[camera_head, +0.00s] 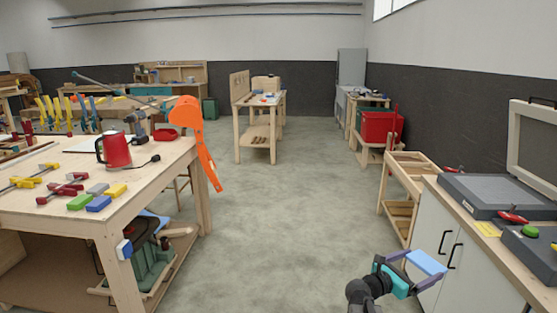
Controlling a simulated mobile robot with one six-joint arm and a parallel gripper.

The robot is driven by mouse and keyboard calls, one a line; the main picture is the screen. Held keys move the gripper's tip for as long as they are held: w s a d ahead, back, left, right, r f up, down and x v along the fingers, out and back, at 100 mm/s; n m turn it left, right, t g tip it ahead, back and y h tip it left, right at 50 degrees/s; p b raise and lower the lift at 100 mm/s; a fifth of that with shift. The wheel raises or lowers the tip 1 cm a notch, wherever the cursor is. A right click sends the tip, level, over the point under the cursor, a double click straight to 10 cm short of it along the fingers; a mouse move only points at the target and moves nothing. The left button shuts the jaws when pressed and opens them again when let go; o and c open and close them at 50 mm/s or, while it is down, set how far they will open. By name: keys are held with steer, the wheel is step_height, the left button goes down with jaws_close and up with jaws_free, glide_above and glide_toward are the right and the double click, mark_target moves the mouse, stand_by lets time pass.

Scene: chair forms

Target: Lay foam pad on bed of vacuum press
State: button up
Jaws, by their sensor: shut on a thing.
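A light blue foam pad (429,261) is held in my gripper (424,265), at the lower right in front of the white cabinet. The gripper's purple fingers are shut on the pad's two sides. The vacuum press (474,207) stands on the wooden counter at the right, above and beyond the gripper. Its flat grey bed (500,188) is bare where I see it. Its framed lid (512,135) stands raised at the right edge, partly out of view. The pad is apart from the press.
A dark control box with a green button (530,231) and a red-handled tool (513,216) lie by the press's front. A wooden cart (408,160) stands beyond the counter. A workbench (125,210) with tools and a red kettle (117,150) is left. Floor between is clear.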

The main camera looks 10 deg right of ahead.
steer(key=w+a+n+t+y, duration=0.1)
steer(key=w+a+t, duration=0.15)
steer(key=a, duration=0.35)
steer(key=w+a+n+t, duration=0.1)
steer(key=w+a, duration=0.3)
steer(key=a, duration=0.3)
steer(key=s+a+f+n+t+y, duration=0.1)
steer(key=a+n+t+y, duration=0.1)
steer(key=a, duration=2.5)
steer(key=shift+n+t, duration=0.3)
steer(key=shift+t, duration=0.25)
steer(key=shift+d, duration=0.15)
